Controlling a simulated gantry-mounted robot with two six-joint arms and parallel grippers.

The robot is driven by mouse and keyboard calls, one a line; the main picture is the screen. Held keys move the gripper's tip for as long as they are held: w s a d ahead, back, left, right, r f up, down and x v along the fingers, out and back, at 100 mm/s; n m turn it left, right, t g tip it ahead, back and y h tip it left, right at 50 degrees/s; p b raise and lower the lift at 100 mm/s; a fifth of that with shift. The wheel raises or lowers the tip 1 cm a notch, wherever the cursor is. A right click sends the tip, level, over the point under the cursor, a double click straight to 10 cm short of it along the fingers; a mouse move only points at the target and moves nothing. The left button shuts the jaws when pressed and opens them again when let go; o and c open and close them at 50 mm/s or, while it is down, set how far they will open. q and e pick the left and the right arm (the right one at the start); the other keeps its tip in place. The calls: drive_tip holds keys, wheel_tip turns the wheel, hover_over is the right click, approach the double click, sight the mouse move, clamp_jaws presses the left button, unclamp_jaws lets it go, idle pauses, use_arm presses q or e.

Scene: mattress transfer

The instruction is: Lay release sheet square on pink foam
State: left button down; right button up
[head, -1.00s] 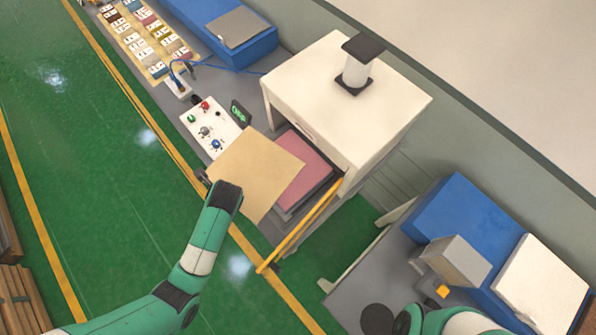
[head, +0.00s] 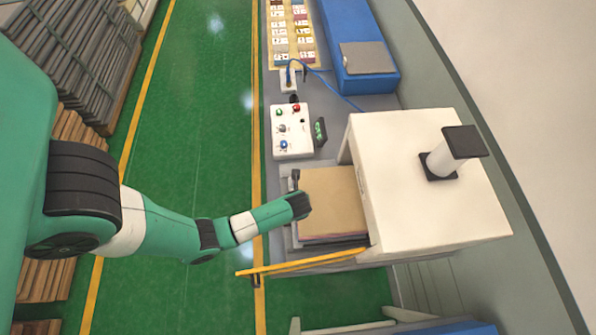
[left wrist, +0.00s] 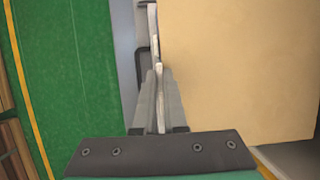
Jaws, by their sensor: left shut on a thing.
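The tan release sheet (head: 325,200) lies over the foam at the open mouth of the white press, its sides about in line with the bed. Only a thin pink strip of the foam (head: 333,237) shows along the sheet's near edge; the sheet and press hood hide the rest. My left gripper (head: 296,180) is at the sheet's left edge, shut on it. In the left wrist view the narrow fingers (left wrist: 156,50) are close together beside the sheet (left wrist: 240,70). Whether the sheet is pressed flat on the foam is hard to tell. My right gripper is out of view.
The white press hood (head: 420,180) stands right of the sheet. A yellow bar (head: 305,264) runs along the near side. A control box (head: 291,130) with buttons sits beyond the bed. Green floor (head: 190,160) lies open at left.

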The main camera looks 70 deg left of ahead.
use_arm(q)
drive_tip(key=shift+w+f+b, duration=0.1)
drive_tip(key=shift+f+b, duration=0.45)
drive_tip(key=shift+f, duration=1.7)
drive_tip(key=shift+f, duration=0.2)
drive_tip(key=c, duration=1)
unclamp_jaws()
drive_tip(key=shift+r, duration=0.15)
